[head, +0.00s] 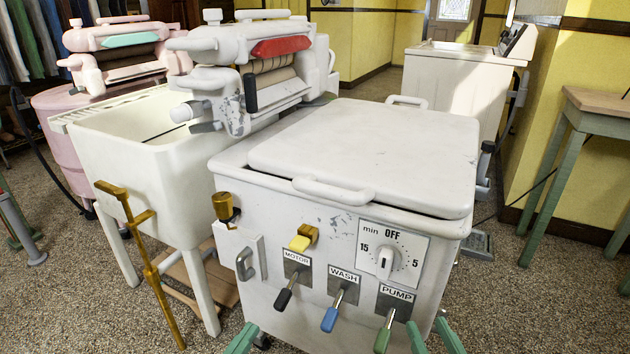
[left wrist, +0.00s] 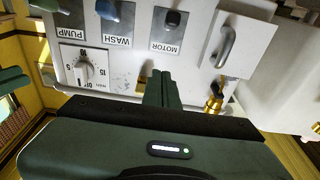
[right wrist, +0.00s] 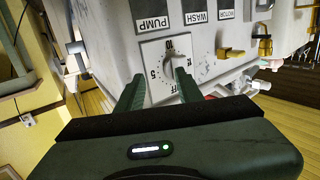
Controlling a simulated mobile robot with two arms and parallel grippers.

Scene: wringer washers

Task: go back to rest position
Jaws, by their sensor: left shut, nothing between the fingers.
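My left gripper (head: 242,340) shows its green fingertips at the bottom edge of the head view, in front of the white washer (head: 300,235). In the left wrist view its fingers (left wrist: 158,88) are pressed together with nothing between them. My right gripper (head: 432,337) is at the bottom edge too, in front of the washer's right corner below the PUMP lever (head: 384,332). In the right wrist view its two fingers (right wrist: 160,90) stand apart, with the timer dial (right wrist: 172,62) seen beyond the gap. It is open and empty.
The washer front carries the MOTOR lever (head: 284,296), the blue WASH lever (head: 332,316) and a yellow knob (head: 300,240). A white tub (head: 150,150) on legs stands left, with a brass rod (head: 152,270) before it. A green-legged table (head: 575,140) is at right.

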